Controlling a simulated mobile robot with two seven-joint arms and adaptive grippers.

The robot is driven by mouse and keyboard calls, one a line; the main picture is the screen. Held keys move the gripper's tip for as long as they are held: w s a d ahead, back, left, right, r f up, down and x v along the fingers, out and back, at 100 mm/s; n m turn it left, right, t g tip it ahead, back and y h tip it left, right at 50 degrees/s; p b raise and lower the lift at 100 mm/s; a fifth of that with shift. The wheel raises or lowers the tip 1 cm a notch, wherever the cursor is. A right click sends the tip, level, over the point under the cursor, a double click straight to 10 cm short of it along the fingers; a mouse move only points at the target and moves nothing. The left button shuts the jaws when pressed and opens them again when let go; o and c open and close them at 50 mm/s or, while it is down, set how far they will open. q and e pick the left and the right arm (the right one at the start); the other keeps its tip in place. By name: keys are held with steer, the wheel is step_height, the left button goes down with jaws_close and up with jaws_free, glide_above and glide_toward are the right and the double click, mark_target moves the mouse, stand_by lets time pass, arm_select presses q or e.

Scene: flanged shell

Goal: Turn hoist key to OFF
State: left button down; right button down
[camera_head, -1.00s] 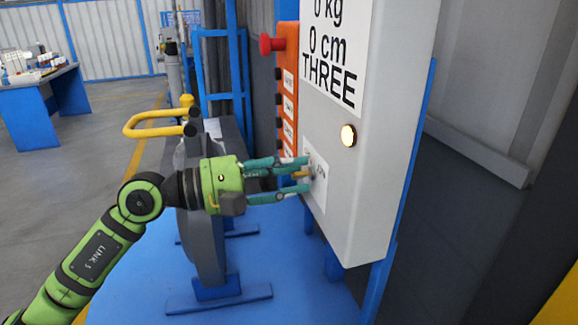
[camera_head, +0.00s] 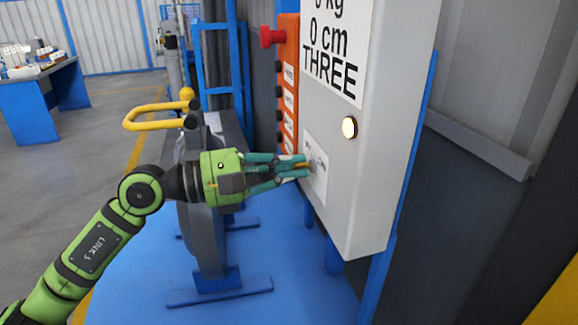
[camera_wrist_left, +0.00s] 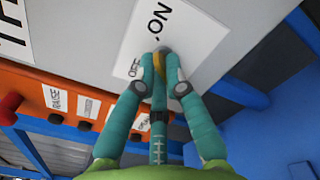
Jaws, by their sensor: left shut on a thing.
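The grey control box (camera_head: 375,150) carries a white label plate (camera_head: 317,165) low on its face. The plate also shows in the left wrist view (camera_wrist_left: 190,45), with "ON" and a small "OFF" printed on it. The hoist key (camera_wrist_left: 160,64) is a small yellowish piece at the plate, largely hidden by my fingers. My left gripper (camera_head: 303,167) is at the plate, its teal fingers shut on the key; in the left wrist view the fingertips (camera_wrist_left: 163,68) sit on either side of it. My right gripper is out of view.
A lit round button (camera_head: 349,127) is on the box above and right of the plate. An orange button panel (camera_head: 288,85) with a red knob (camera_head: 271,37) stands beside the box. A yellow handle (camera_head: 155,115) is behind my left arm.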

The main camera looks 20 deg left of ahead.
arm_select(q)
steer(key=shift+w+f+n+p, duration=0.1)
steer(key=shift+n+p, duration=2)
steer(key=shift+n, duration=1.85)
steer(key=shift+f+n+p, duration=0.1)
steer(key=shift+n+p, duration=1.95)
steer(key=shift+n, duration=1.9)
steer(key=c, duration=1.3)
jaws_free()
